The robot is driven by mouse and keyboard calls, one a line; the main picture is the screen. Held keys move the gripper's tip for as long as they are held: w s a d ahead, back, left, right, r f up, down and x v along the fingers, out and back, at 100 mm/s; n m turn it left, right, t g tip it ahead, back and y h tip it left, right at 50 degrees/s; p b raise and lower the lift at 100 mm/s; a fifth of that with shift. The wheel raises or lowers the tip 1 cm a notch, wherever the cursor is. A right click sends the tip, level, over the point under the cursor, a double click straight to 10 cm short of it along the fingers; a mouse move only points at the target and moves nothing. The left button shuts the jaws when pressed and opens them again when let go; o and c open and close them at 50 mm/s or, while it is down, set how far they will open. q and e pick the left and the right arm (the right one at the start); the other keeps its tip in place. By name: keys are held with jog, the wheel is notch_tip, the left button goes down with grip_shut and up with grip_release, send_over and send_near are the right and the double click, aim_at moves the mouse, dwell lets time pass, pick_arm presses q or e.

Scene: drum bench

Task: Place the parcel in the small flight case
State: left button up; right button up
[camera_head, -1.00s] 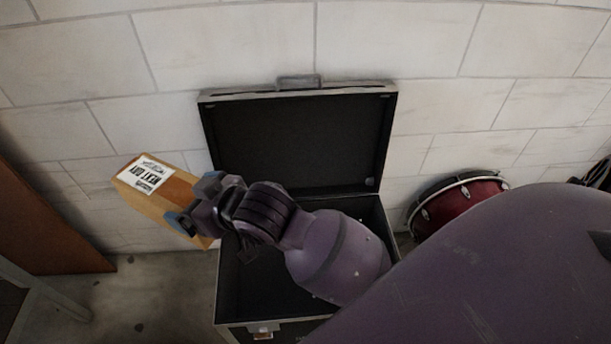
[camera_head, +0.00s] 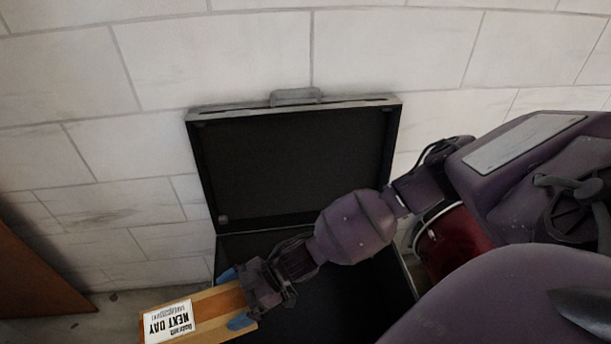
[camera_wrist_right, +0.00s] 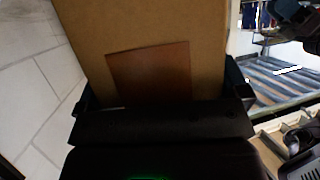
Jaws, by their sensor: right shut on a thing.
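The parcel is a tan box (camera_head: 213,301) with a white "NEXT DAY" label, at the lower left of the head view. My right gripper (camera_head: 242,297) is shut on its right end, with blue fingertips on either side. In the right wrist view the parcel (camera_wrist_right: 205,40) fills the middle, with a brown patch on its face, between the fingers of my right gripper (camera_wrist_right: 160,92). The small flight case (camera_head: 290,165) stands open against the wall, its lid upright and its dark inside partly hidden by my right arm. The parcel is at the case's left side. My left gripper is not seen.
A red drum (camera_head: 450,243) stands right of the case, partly hidden by my arm. A brown panel (camera_head: 35,275) is at the far left. The pale block wall (camera_head: 130,60) rises close behind the case.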

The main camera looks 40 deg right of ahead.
jog(key=w+d+f+n+g+b, duration=0.15)
jog(key=d+f, duration=0.25)
jog(key=d, duration=0.4)
jog(key=d+f+b, duration=0.3)
jog(key=d+f, duration=0.2)
jog(key=d, duration=0.3)
jog(key=d+f+b, duration=0.2)
jog(key=d+f, duration=0.2)
jog(key=d, duration=0.4)
pick_arm(q)
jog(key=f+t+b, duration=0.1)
jog(key=b, duration=0.2)
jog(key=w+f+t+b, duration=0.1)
jog(key=b, duration=0.2)
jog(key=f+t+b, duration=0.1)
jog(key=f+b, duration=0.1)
jog(key=b, duration=0.1)
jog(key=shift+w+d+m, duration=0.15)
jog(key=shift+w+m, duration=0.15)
pick_arm(e)
notch_tip(320, 180, down, 19)
jog(key=shift+f+y, duration=0.15)
jog(key=shift+y, duration=0.15)
jog(key=shift+w, duration=0.1)
jog(key=shift+f, duration=0.6)
jog(key=o, duration=1)
jog(key=shift+d, duration=0.1)
